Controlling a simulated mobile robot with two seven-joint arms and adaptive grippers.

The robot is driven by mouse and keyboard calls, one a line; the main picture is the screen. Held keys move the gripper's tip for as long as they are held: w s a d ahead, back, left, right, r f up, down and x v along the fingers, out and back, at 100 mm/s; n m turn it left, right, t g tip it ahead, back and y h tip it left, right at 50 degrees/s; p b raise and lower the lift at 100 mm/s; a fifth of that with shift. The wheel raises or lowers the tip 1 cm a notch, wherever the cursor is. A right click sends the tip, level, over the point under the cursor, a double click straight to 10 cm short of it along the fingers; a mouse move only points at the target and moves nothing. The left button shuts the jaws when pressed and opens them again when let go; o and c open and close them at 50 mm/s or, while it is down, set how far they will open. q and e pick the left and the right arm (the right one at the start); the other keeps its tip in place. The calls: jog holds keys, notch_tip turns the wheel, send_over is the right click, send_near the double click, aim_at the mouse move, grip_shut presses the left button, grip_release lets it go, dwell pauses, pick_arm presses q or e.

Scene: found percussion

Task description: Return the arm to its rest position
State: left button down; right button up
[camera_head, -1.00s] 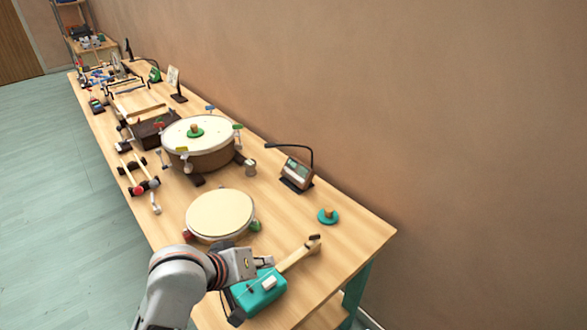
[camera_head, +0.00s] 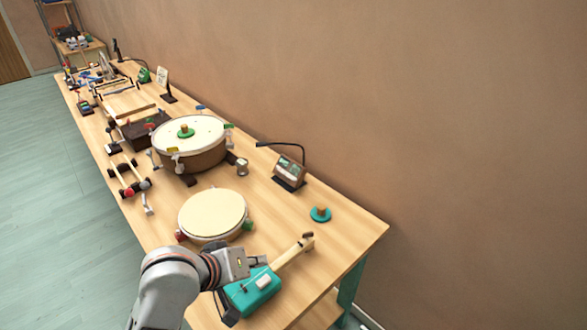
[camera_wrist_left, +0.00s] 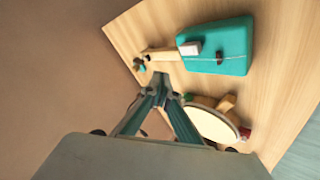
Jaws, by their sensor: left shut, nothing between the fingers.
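My left arm comes in from the bottom left in the head view. Its gripper (camera_head: 258,262) is above the near part of the table, close to the teal box (camera_head: 252,292) with a wooden neck. In the left wrist view the gripper's two fingers (camera_wrist_left: 163,82) meet at the tips, shut with nothing between them. The teal box also shows there (camera_wrist_left: 230,48), beyond the fingertips. The pale round drum pad (camera_wrist_left: 212,122) is partly hidden behind a finger. My right gripper is not in view.
The long wooden table (camera_head: 345,232) stands along a brown wall. On it are the round drum pad (camera_head: 212,215), a larger drum (camera_head: 205,158), a small device with a bent lamp (camera_head: 290,170) and a teal disc with a knob (camera_head: 320,214). Open floor (camera_head: 60,200) lies to the left.

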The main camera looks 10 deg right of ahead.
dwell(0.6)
pick_arm(q)
jog(key=s+a+f+m+t+y, duration=0.1)
jog(key=s+a+f+y, duration=0.2)
jog(key=a, duration=0.6)
jog(key=s+a+f+m+y, duration=0.2)
jog(key=s+a+f+y, duration=0.15)
jog(key=a, duration=0.65)
jog(key=s+a+m+y, duration=0.2)
jog(key=s+a, duration=0.2)
jog(key=a, duration=0.4)
jog(key=s+a+m+y, duration=0.25)
jog(key=s+a, duration=0.25)
jog(key=a, duration=0.4)
jog(key=w+d+f+n+t+h, duration=0.1)
jog(key=d+f+h, duration=0.5)
jog(key=d+f, duration=0.8)
notch_tip(320, 180, down, 2)
jog(key=shift+d+f+n+t, duration=0.1)
jog(key=shift+d+n+t, duration=0.05)
jog(key=shift+n+t, duration=0.95)
